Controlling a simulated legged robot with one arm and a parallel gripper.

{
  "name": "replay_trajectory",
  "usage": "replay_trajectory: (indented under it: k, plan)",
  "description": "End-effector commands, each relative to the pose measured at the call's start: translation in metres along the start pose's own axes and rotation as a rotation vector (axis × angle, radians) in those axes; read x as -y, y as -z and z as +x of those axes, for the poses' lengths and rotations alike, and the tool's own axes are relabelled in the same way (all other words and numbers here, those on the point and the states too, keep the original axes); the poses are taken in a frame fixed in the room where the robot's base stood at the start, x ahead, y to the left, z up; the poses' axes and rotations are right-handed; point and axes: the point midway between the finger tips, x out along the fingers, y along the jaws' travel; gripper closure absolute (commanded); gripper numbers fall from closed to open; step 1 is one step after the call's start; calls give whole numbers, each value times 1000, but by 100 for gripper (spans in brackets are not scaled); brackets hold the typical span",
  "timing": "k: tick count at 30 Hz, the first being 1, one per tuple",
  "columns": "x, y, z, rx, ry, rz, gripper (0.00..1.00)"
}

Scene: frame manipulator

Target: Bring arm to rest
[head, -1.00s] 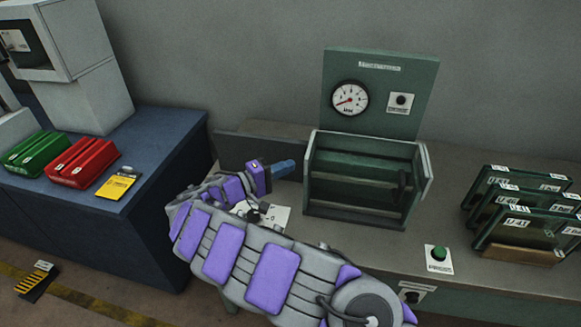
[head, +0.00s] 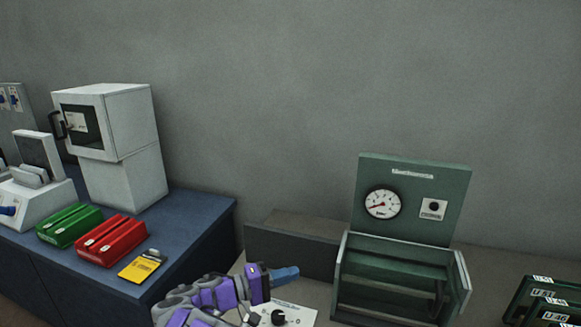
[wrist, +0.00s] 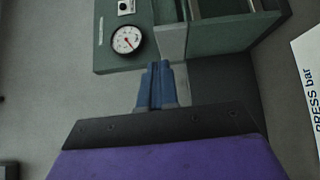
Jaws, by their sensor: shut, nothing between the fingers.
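My arm, grey with purple pads, enters at the bottom of the head view. My gripper (head: 285,274) has blue fingers that are shut with nothing between them. It is in the air, left of the green press frame (head: 400,255) and apart from it as far as I can tell. In the wrist view the blue fingers (wrist: 157,82) point toward the frame's side, with the gauge (wrist: 126,40) to their upper left. The gauge also shows in the head view (head: 383,203), on the green back panel.
A white card with a black knob (head: 279,317) lies just below my gripper. Dark green labelled frames (head: 545,302) stand at the right. A blue cabinet (head: 205,225) at the left bears a green case (head: 69,225), a red case (head: 110,240) and a yellow tag (head: 141,268).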

Motion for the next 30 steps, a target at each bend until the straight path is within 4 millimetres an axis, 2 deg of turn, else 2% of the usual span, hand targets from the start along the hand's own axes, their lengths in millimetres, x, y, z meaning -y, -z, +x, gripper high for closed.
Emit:
replay_trajectory:
  k: [1,3,6,9,13,18,22,26,30]
  plan:
    - [-17,-10,22,51,-1,2,100]
    - [-37,-29,54,123,18,-4,100]
    - [-62,-62,93,226,59,-10,100]
    - [-81,-96,123,319,119,-10,100]
    - [-99,-145,150,431,217,-5,100]
    - [-109,-215,169,548,383,18,100]
    - [-106,-266,172,611,534,42,100]
    - [-95,-311,165,645,700,74,100]
    - [-79,-353,147,654,886,109,100]
